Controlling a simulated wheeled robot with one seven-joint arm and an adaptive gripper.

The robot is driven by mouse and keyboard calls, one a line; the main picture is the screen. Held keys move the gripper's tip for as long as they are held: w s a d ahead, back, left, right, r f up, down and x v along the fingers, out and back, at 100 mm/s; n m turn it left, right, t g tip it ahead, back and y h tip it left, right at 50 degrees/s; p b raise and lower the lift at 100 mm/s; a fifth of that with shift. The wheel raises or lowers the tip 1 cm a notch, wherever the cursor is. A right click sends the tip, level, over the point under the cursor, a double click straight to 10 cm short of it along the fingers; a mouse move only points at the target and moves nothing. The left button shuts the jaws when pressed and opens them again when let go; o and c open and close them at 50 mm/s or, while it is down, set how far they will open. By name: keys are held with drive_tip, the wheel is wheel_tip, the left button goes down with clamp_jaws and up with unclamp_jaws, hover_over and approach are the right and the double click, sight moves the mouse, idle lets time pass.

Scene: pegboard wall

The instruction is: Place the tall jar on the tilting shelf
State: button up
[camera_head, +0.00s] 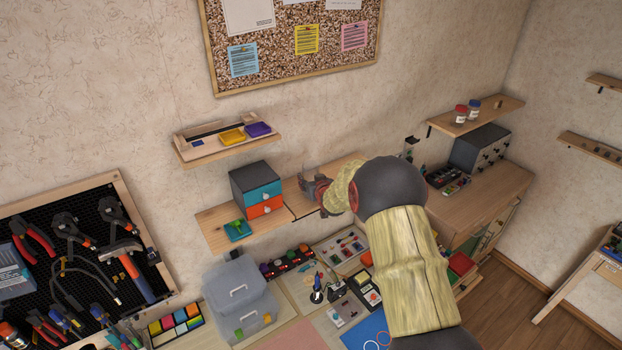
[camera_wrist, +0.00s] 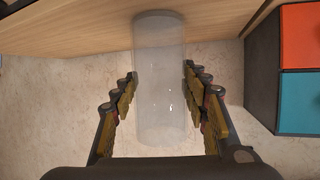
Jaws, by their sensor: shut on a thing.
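A tall, clear, see-through jar (camera_wrist: 160,85) stands between my two fingers in the wrist view, and my gripper (camera_wrist: 160,95) is shut on it. The jar's far end overlaps a light wooden shelf (camera_wrist: 70,32) in that view; I cannot tell whether they touch. In the head view my gripper (camera_head: 318,190) is at the front of the middle wall shelf (camera_head: 217,228), right of a drawer unit. The jar cannot be made out there. A dark seam splits this shelf near my gripper; I cannot tell for sure which part tilts.
The drawer unit (camera_head: 257,190), with blue and orange fronts, stands close to my gripper; it is at the right in the wrist view (camera_wrist: 285,70). A small teal tray (camera_head: 237,231) is beside it. A cluttered workbench lies below. An upper shelf (camera_head: 228,150) holds coloured trays.

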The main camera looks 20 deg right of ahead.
drive_tip(key=shift+f, duration=0.1)
drive_tip(key=o, duration=1.3)
